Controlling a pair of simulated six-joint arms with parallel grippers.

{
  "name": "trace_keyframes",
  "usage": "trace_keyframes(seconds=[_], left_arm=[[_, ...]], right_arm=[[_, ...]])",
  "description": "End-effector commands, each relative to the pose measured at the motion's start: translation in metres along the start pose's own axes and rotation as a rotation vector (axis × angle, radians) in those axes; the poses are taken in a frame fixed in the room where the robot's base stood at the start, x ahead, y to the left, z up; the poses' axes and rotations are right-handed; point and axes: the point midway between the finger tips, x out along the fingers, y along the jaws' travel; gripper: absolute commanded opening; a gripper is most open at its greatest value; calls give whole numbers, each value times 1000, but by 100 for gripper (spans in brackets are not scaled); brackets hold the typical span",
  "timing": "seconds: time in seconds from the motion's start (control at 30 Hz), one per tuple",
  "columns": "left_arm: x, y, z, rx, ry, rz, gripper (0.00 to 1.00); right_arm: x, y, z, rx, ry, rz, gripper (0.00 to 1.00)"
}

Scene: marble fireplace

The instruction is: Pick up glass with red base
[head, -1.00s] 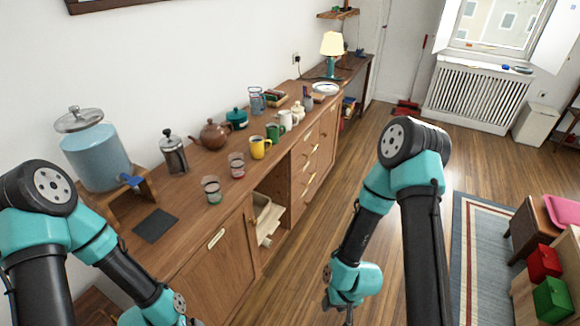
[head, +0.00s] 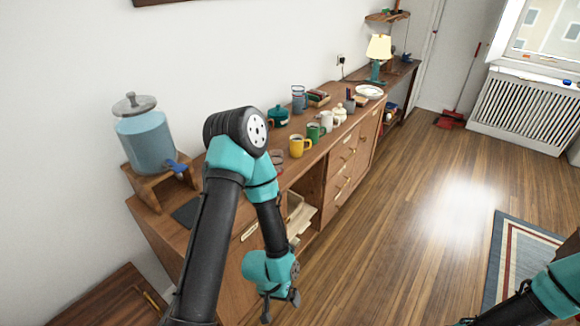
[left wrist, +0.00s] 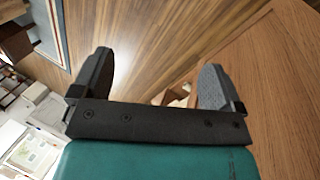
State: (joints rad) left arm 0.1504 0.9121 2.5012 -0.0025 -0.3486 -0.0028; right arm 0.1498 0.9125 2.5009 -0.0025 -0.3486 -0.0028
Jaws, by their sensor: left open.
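A small clear glass (head: 277,160) with a reddish tint stands on the wooden sideboard top, just left of the yellow mug; my left arm hides part of it. My left gripper (head: 281,305) is open and empty. It hangs low in front of the sideboard, below the counter's front edge and well apart from the glass. In the left wrist view my left gripper (left wrist: 155,80) has its two fingers wide apart with nothing between them. No glass shows there. Of my right arm only a part shows at the lower right of the head view; its gripper is out of frame.
A yellow mug (head: 299,146), green mug (head: 314,133), teal pot (head: 278,115) and tall blue glass (head: 298,98) stand along the counter. A blue dispenser (head: 146,140) stands at the left. An open cubby with papers (head: 299,215) lies below.

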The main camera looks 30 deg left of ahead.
Motion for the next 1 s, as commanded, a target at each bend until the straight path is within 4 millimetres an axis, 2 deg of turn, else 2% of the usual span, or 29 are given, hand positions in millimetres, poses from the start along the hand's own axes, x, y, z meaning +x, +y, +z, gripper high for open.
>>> trace_keyframes(seconds=[0.23, 0.33, 0.43, 0.53, 0.57, 0.6, 0.67, 0.7, 0.77, 0.8, 0.9, 1.0], left_arm=[[0, 0, 0, 0, 1, 0, 92], [-3, 0, -11, 1, 33, -6, 92], [-12, 0, -40, 4, 131, -26, 92], [-34, -1, -92, 8, 305, -70, 92], [-45, -1, -111, 9, 371, -89, 92], [-62, -2, -137, 8, 464, -119, 92], [-93, -3, -176, 1, 609, -174, 92], [-118, -3, -201, -7, 706, -216, 92], [-157, -4, -233, -26, 841, -285, 92], [-183, -5, -250, -45, 921, -331, 92], [-242, -6, -279, -96, 1077, -439, 92], [-281, -8, -291, -142, 1163, -515, 92]], right_arm=[[0, 0, 0, 0, 0, 0, 43], [0, 0, 0, 0, 0, 0, 43], [0, 0, 0, 0, 0, 0, 43], [0, 0, 0, 0, 0, 0, 43], [0, 0, 0, 0, 0, 0, 43], [0, 0, 0, 0, 0, 0, 43], [0, 0, 0, 0, 0, 0, 43], [0, 0, 0, 0, 0, 0, 43], [0, 0, 0, 0, 0, 0, 43], [0, 0, 0, 0, 0, 0, 43], [0, 0, 0, 0, 0, 0, 43], [0, 0, 0, 0, 0, 0, 43]])
